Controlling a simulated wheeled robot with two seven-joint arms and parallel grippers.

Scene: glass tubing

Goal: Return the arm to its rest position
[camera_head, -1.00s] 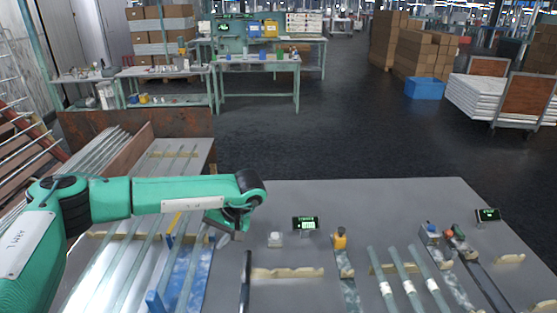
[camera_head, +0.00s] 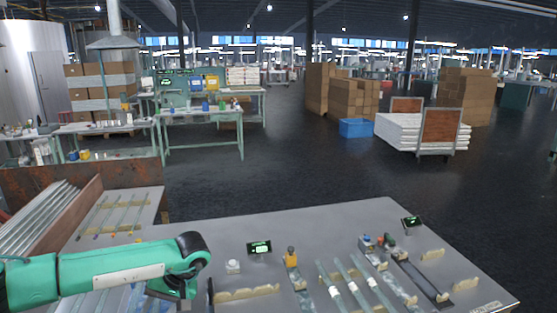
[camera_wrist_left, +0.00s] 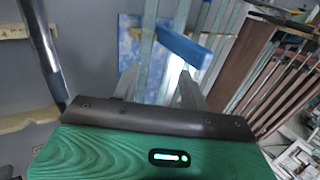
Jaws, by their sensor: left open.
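My left arm (camera_head: 110,268) is green and comes in from the left in the head view, over the left side of the grey table (camera_head: 330,225). Its dark wrist end is at the lower edge, where the fingers are hidden or cut off. In the left wrist view my left gripper (camera_wrist_left: 158,90) has its two fingers apart, with nothing seen held between them. Glass tubes and a blue block (camera_wrist_left: 184,46) lie beyond the fingers there. My right gripper is in neither view.
Three glass tubes (camera_head: 358,280) lie on the table's right part, near wooden supports (camera_head: 246,293) and small displays (camera_head: 259,247). The table's far middle is clear.

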